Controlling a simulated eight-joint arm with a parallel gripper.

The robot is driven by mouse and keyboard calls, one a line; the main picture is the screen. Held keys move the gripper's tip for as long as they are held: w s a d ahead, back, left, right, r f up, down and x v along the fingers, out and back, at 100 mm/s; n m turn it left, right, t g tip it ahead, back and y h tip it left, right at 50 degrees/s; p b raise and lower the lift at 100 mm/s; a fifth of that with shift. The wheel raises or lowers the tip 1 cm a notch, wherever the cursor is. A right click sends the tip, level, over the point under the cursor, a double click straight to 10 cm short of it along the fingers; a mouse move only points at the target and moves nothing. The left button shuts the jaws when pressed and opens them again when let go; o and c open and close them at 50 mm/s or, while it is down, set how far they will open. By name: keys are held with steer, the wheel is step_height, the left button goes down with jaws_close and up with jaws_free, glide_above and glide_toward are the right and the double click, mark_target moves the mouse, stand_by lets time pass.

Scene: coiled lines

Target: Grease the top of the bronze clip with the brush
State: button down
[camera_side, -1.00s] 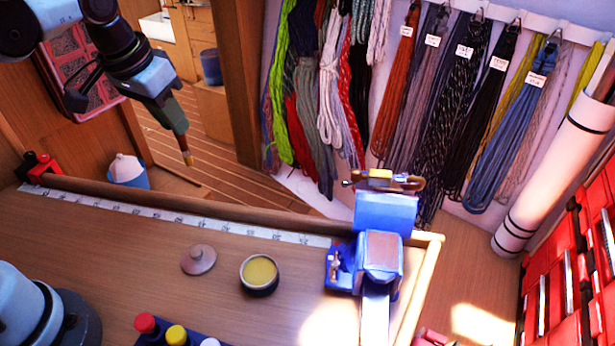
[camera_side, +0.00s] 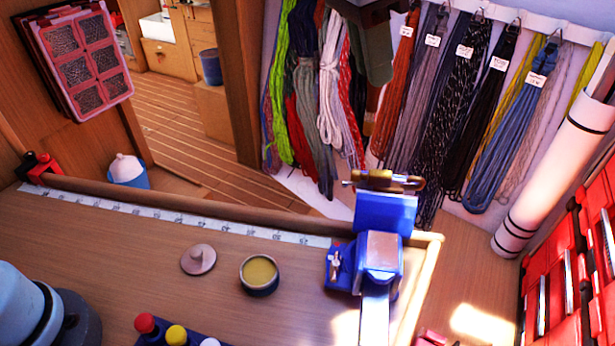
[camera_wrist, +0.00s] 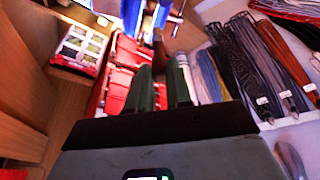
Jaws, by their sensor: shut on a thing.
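The bronze clip (camera_side: 385,180) lies across the top of the blue vise (camera_side: 384,215) at the bench's back right corner. My gripper (camera_side: 374,72) hangs above the clip in the side view, with its green fingers pointing down. It is shut on the brush (camera_side: 372,98), whose lower end is hard to make out against the hanging lines. The brush tip appears apart from the clip. In the wrist view my gripper's fingers (camera_wrist: 160,82) hold the brush (camera_wrist: 159,50) between them. An open pot of yellow grease (camera_side: 260,272) stands on the bench.
The pot's lid (camera_side: 198,260) lies left of it. A rack with red and yellow caps (camera_side: 175,334) is at the front edge. Coiled lines (camera_side: 440,120) hang behind the vise. A white roll (camera_side: 555,165) and red bins (camera_side: 570,270) are at right.

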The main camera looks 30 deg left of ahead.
mark_target(373, 102)
steer(key=shift+s+d+f, duration=0.1)
steer(key=shift+d+f, duration=0.15)
steer(key=shift+f, duration=0.5)
steer(key=shift+s+d+f, duration=0.1)
steer(key=shift+d+f, duration=0.15)
steer(key=shift+f, duration=0.55)
steer(key=shift+s+d+f, duration=0.1)
steer(key=shift+d+f, duration=0.15)
steer(key=shift+f, duration=0.5)
steer(key=shift+f, duration=0.6)
steer(key=shift+w+d, duration=0.1)
steer(key=shift+w+d+r, duration=0.1)
steer(key=shift+w+d, duration=0.05)
steer(key=shift+d, duration=0.4)
steer(key=shift+d, duration=0.2)
steer(key=shift+w+d, duration=0.2)
steer(key=shift+d, duration=0.15)
steer(key=shift+a, duration=0.15)
